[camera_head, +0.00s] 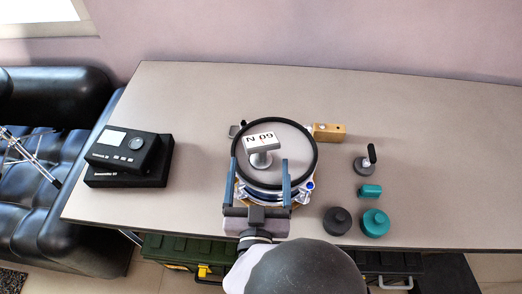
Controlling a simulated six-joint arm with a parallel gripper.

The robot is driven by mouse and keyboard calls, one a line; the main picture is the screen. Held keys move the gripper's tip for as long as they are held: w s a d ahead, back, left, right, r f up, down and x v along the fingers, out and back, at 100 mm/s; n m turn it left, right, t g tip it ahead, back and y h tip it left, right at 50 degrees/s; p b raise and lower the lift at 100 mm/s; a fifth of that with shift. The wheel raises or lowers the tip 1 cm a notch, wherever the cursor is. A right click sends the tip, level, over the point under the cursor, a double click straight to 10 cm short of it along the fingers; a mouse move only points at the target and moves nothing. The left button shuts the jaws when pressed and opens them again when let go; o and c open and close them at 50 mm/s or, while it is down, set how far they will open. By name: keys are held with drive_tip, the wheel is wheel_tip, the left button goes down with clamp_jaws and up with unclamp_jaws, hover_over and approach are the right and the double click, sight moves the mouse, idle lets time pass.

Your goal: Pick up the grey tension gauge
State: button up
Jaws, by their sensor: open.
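The grey tension gauge (261,159) stands on the round mesh pad (290,145). It has a round foot and a white top plate that reads "N 09". The pad has a black rim and sits on a silver and blue base. My gripper (259,163) is open, with one blue-grey finger on each side of the gauge in the picture. I see gaps between both fingers and the gauge. The height of the fingertips over the pad cannot be told from this view. My wrist hides the front part of the base.
A black device with a screen (118,151) stands at the left. A tan block (329,132) touches or nearly touches the pad's right side. To the right are a black-handled tool (365,162), a teal block (370,191), a dark knob (337,220) and a teal knob (375,222). The far right table is clear.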

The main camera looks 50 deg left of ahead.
sight(260, 148)
drive_tip(key=shift+r+p+x, duration=0.15)
drive_tip(key=shift+p+x, duration=0.2)
drive_tip(key=shift+x, duration=0.8)
drive_tip(key=shift+r+p+x, duration=0.1)
drive_tip(key=shift+p+x, duration=0.2)
drive_tip(key=shift+x, duration=0.9)
drive_tip(key=shift+w+a+f, duration=0.1)
drive_tip(key=shift+w+a, duration=0.35)
drive_tip(key=c, duration=1.6)
drive_tip(key=shift+r, duration=0.2)
